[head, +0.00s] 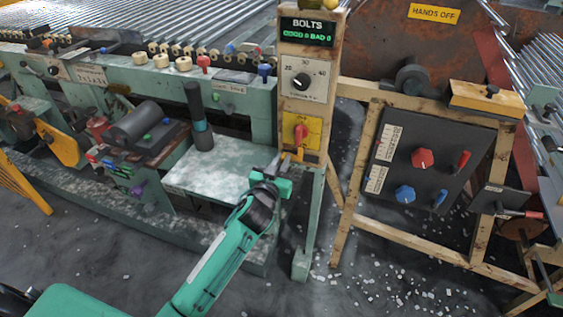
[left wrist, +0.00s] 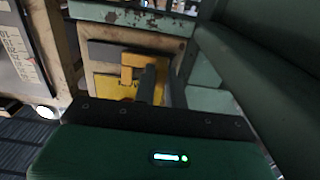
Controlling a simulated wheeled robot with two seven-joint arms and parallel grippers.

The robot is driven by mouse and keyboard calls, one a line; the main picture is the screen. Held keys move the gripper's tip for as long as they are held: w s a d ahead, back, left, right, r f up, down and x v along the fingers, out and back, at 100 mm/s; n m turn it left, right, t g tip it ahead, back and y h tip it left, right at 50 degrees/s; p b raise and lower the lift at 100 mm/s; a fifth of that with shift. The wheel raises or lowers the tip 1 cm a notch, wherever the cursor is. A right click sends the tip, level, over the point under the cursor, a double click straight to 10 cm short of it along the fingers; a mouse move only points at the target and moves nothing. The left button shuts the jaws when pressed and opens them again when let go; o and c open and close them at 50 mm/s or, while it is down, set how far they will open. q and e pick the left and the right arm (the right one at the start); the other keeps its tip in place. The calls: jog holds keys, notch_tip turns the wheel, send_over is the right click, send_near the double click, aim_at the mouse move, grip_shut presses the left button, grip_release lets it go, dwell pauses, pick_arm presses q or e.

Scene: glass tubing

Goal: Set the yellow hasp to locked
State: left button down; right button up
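The yellow hasp (head: 299,153) is a small yellow-orange piece low on the wooden post, below a yellow plate with a red knob (head: 301,132). In the left wrist view the hasp (left wrist: 132,62) shows as a yellow bar with a crosspiece, over a yellow backing. My left gripper (head: 281,161) is just in front of and left of the hasp in the head view. Its fingers (left wrist: 149,84) show as one narrow dark shape, together, overlapping the hasp's right side. Whether they touch it I cannot tell. My right gripper is not in view.
Above the plate are a black dial (head: 301,81) and a BOLTS display (head: 307,32). A pale-topped green table (head: 215,175) stands left of the post. A dark panel with red and blue knobs (head: 430,160) hangs on a wooden frame to the right. White bits litter the floor.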

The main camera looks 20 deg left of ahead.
aim_at(296, 156)
pick_arm(q)
jog(key=shift+d, duration=1.4)
jog(key=c, duration=1.4)
grip_release()
jog(key=shift+d, duration=0.1)
jog(key=shift+c, duration=0.2)
jog(key=shift+s, duration=0.1)
